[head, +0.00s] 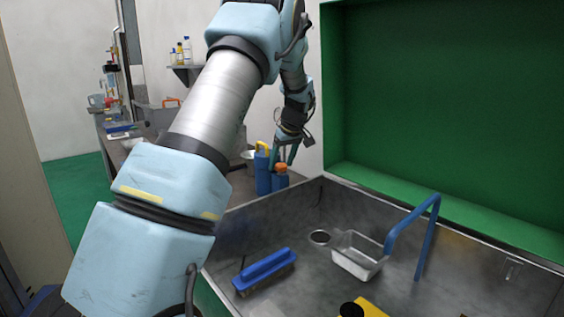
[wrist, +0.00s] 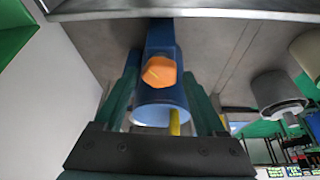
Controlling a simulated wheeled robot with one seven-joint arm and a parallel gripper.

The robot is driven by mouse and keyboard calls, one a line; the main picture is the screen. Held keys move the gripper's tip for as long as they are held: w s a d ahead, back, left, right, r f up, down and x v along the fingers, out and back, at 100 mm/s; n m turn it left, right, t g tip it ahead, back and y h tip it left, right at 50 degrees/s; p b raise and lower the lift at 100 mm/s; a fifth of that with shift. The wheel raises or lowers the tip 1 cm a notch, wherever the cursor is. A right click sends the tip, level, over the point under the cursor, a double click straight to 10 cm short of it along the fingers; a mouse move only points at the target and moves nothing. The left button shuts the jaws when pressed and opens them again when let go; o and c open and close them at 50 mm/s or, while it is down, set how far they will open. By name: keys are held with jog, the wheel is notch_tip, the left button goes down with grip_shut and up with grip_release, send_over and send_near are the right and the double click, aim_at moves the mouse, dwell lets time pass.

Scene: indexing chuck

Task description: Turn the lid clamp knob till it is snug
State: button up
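The orange knob (head: 281,168) sits on top of a blue cylindrical body (head: 280,182) at the back left corner of the metal basin. In the wrist view the knob (wrist: 158,72) is a faceted orange piece in front of the blue body (wrist: 158,105). My gripper (head: 283,160) points down over it. In the wrist view its two green fingers (wrist: 159,78) stand apart, one on each side of the knob and blue body, with the knob between their tips. I see small gaps beside the knob; whether the fingers touch the blue body I cannot tell.
A blue container with a yellow top (head: 262,170) stands close left of the knob. The metal basin (head: 320,270) holds a blue brush (head: 264,270), a small metal tray (head: 358,258) and a blue bent tube (head: 412,222). A green wall panel (head: 440,100) rises behind.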

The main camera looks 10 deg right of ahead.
grip_shut()
jog(key=shift+a+m+h+b, duration=0.15)
jog(key=shift+m+h+b, duration=0.15)
jog(key=shift+m+b, duration=0.35)
jog(key=shift+m+h, duration=0.3)
jog(key=shift+m, duration=0.55)
jog(key=shift+o, duration=1.2)
grip_release()
jog(key=shift+r, duration=0.1)
jog(key=b+v, duration=0.2)
jog(key=v, duration=0.8)
jog(key=shift+s+r, duration=0.2)
jog(key=shift+s, duration=0.2)
